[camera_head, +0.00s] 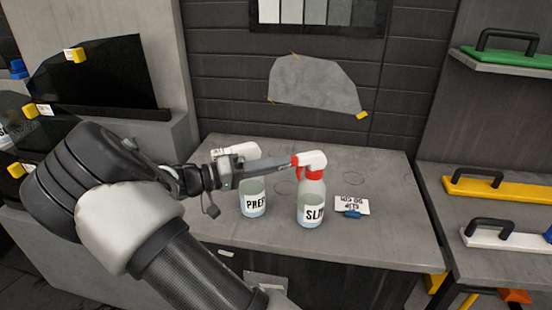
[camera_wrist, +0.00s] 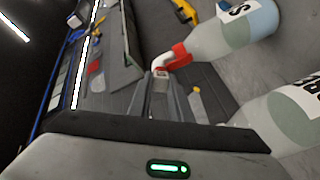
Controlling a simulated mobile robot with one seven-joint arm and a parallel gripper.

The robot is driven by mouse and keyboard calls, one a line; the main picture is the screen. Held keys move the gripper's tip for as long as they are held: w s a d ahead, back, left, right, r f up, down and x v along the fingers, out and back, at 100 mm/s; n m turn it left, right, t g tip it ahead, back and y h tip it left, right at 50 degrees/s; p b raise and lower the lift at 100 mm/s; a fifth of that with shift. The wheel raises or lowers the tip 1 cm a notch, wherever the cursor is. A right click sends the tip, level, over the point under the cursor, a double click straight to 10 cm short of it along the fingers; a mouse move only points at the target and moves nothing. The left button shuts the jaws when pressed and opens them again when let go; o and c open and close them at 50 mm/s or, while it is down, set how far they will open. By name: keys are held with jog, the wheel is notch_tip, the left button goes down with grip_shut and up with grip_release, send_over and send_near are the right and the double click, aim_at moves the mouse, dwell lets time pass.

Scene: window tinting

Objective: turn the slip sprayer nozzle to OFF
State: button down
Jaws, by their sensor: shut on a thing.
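The slip sprayer (camera_head: 311,207) stands upright on the grey bench, a clear bottle with a white label, red collar and white spray head (camera_head: 314,160). Its red nozzle end (camera_head: 295,160) points left, toward my gripper (camera_head: 288,162). My gripper reaches in from the left and its fingertips are shut on the nozzle. In the wrist view the sprayer (camera_wrist: 215,38) lies across the upper right, and its small pale nozzle face (camera_wrist: 160,73) shows at the tips of my gripper (camera_wrist: 162,85). The marking on the nozzle is too small to read.
The prep sprayer (camera_head: 252,198) stands close on the left, under my gripper. A white card (camera_head: 352,205) with a blue clip (camera_head: 351,214) lies right of the slip sprayer. A grey film sheet (camera_head: 315,85) is taped to the wall. The bench's right side is clear.

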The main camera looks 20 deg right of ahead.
jog(key=n+p, duration=1.2)
jog(key=n, duration=1.2)
jog(key=shift+n+p, duration=0.3)
jog(key=shift+n, duration=0.1)
jog(key=c, duration=1.6)
grip_release()
jog(key=a+b, duration=0.1)
jog(key=a, duration=0.4)
jog(key=a+b, duration=0.1)
jog(key=a, duration=0.5)
jog(key=w+a+b, duration=0.1)
jog(key=a, duration=0.5)
jog(key=shift+a, duration=0.25)
